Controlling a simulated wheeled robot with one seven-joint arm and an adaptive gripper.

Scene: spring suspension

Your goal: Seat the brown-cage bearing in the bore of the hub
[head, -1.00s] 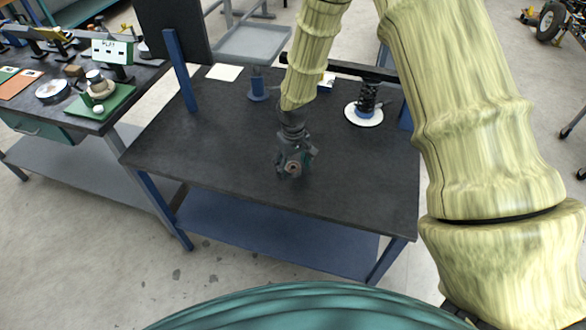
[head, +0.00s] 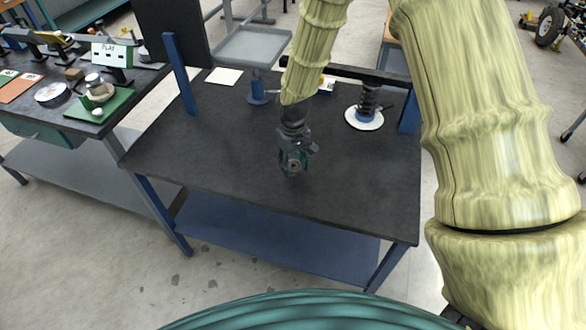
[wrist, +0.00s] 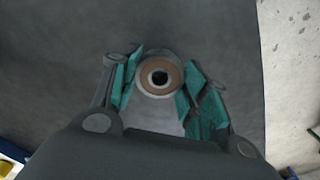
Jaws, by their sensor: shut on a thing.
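The brown-cage bearing (wrist: 158,77) shows in the wrist view as a pale ring with a brown band and a dark centre hole. My gripper (wrist: 157,82) is shut on it, with teal finger pads on either side. In the head view my gripper (head: 293,166) points down over the front middle of the dark table, and the bearing is only a small brownish spot in it. I cannot pick out the hub or its bore with certainty in either view. A light grey patch shows just below the bearing in the wrist view; I cannot tell what it is.
The dark table (head: 220,150) is clear around my gripper. A spring strut (head: 367,100) stands on a white round plate at the back right. A side bench (head: 45,117) with several small objects is at left.

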